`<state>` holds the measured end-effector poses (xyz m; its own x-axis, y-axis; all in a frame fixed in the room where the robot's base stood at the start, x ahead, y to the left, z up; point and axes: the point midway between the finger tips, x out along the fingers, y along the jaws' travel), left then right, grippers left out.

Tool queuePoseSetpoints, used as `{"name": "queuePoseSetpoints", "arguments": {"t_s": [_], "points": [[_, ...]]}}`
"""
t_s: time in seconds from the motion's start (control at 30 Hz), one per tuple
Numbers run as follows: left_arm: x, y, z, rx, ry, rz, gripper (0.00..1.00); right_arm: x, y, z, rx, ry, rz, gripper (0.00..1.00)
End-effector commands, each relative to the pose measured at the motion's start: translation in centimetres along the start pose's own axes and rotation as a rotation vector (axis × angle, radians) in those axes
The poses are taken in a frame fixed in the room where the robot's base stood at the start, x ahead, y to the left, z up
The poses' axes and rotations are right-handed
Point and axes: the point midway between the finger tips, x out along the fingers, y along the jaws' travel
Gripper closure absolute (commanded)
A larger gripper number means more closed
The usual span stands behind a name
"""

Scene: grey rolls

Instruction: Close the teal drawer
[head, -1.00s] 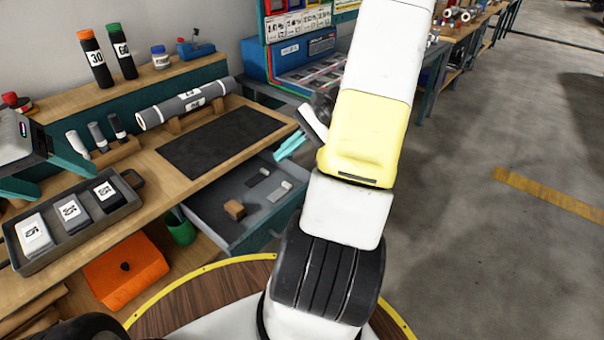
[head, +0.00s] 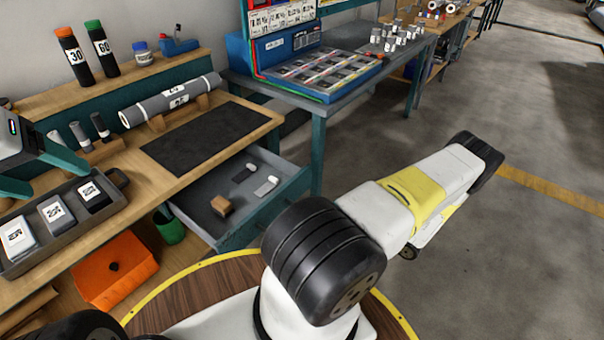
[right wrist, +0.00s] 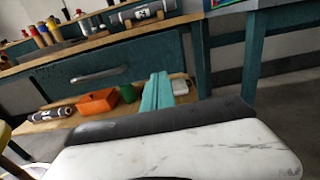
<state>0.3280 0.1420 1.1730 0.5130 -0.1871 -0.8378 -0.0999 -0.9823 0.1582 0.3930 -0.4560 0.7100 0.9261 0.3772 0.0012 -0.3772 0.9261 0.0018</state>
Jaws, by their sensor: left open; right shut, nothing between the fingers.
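The teal drawer (head: 284,198) stands open under the workbench in the head view, its grey inside showing. It holds a brown block (head: 221,205) and small grey and white pieces. In the right wrist view the teal drawer front (right wrist: 145,62) faces the camera, with a metal handle (right wrist: 100,75). My right gripper (right wrist: 158,76) is shut and empty; its teal fingers overlap the drawer's lower right in that view, and I cannot tell whether they touch it. In the head view it is hidden by my right arm. My left gripper (head: 42,178) is open above the grey tray.
The grey tray (head: 107,208) with labelled blocks sits on the bench. A grey roll (head: 150,108) lies on wooden supports by a dark mat (head: 205,135). An orange box (head: 113,270) and green cup (head: 170,228) sit below. Free floor lies at right.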

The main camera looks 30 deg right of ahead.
Motion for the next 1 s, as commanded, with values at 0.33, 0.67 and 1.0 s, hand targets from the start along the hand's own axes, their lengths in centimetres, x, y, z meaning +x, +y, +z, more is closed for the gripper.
{"name": "queuePoseSetpoints", "arguments": {"t_s": [0.33, 0.67, 1.0], "points": [[0.0, 0.0, 0.0, 0.0, 0.0, 0.0, 0.3, 7.0, 0.2, 0.1, -0.001, -0.001, 0.008, 1.0], [0.0, 0.0, 0.0, 0.0, 0.0, 0.0, 0.3, 12.3, 0.2, 0.1, -0.002, 0.001, 0.007, 1.0], [0.0, 0.0, 0.0, 0.0, 0.0, 0.0, 0.3, 13.3, 0.1, 0.1, -0.002, 0.001, 0.005, 1.0]]}}
